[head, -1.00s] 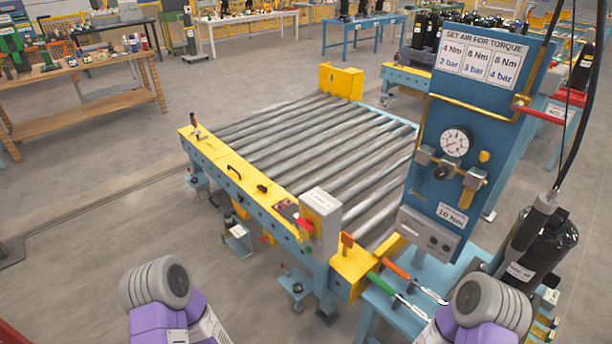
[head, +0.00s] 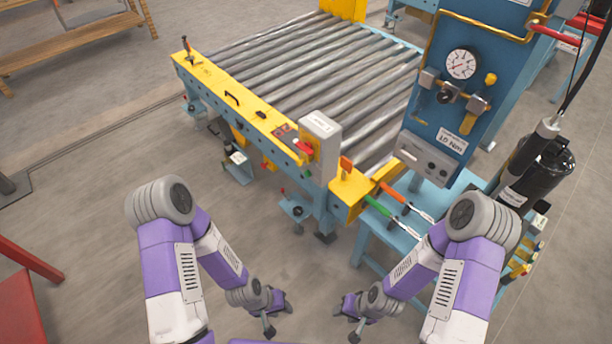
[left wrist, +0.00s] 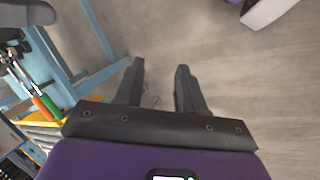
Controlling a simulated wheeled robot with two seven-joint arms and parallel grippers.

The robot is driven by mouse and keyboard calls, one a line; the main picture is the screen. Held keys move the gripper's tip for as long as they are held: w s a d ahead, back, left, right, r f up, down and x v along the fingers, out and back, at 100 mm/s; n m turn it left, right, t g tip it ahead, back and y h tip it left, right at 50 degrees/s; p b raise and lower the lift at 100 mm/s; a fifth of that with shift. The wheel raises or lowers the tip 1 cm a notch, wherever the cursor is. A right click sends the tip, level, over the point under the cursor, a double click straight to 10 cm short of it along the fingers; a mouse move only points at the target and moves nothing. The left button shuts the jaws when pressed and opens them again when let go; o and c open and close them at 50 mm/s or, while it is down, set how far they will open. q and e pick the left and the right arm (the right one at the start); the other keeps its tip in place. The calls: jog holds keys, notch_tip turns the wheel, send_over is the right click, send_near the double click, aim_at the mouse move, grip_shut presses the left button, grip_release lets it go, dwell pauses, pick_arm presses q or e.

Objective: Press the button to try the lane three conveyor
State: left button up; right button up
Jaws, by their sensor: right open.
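The roller conveyor (head: 318,62) stands ahead with a yellow front rail (head: 240,103). A grey control box (head: 321,127) stands at the rail's right end, with a yellow plate and a red part (head: 304,147) on its left side. Beside it a small dark red panel (head: 284,131) lies on the rail; its markings are too small to read. I cannot tell which control is the lane three button. My left gripper (head: 279,319) is low over the floor, short of the conveyor; its fingers are apart and empty in the left wrist view (left wrist: 160,78). My right gripper (head: 347,320) is open beside it.
A blue bench (head: 402,240) at right holds green- and orange-handled tools (head: 378,206). Behind it stand a blue gauge panel (head: 462,95) and a black cylinder (head: 538,170). A red object (head: 20,315) is at lower left. The floor before the conveyor is clear.

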pick_arm(q)
grip_shut()
dwell(1.5)
